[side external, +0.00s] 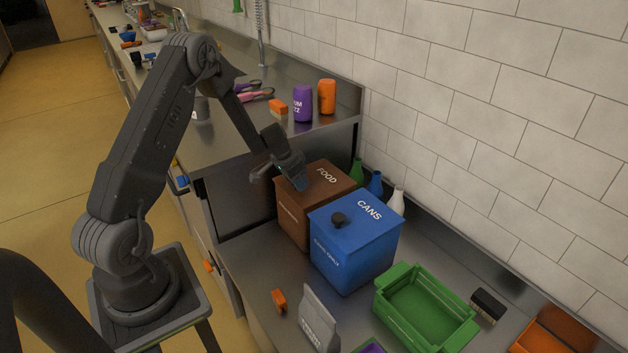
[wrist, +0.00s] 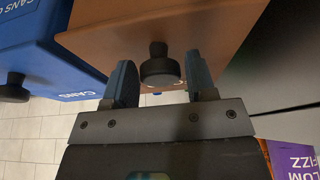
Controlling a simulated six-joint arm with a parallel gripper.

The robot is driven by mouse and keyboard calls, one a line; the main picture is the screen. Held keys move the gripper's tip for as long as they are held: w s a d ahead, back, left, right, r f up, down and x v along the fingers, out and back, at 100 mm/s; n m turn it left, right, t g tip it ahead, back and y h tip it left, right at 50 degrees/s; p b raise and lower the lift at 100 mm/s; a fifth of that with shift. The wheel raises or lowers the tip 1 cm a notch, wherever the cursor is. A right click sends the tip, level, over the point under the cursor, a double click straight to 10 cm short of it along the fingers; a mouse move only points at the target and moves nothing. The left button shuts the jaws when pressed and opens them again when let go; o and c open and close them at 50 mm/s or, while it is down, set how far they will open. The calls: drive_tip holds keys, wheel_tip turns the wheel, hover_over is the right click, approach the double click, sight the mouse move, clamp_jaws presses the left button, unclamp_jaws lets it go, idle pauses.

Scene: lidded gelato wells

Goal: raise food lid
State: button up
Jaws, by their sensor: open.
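The brown FOOD bin has a brown lid (side external: 333,188) that lies flat on it in the side external view. In the wrist view the brown lid (wrist: 215,30) fills the top, with a dark round knob (wrist: 160,66) standing out from it. My gripper (wrist: 160,80) is open, with one blue-grey finger on each side of the knob and visible gaps between.
The blue CANS bin (side external: 352,262) with its black knob (side external: 338,219) stands close beside the brown bin. Green, blue and white bottles (side external: 375,184) stand behind, near the tiled wall. A raised steel shelf holds a purple can (side external: 303,104) and an orange can (side external: 327,97). A green crate (side external: 425,308) sits in front.

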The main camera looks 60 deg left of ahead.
drive_tip(key=shift+v, duration=2.95)
drive_tip(key=v, duration=1.3)
drive_tip(key=shift+s+r, duration=0.15)
drive_tip(key=shift+r, duration=0.2)
drive_tip(key=shift+c, duration=0.4)
drive_tip(key=x, duration=2)
drive_tip(key=shift+c, duration=0.2)
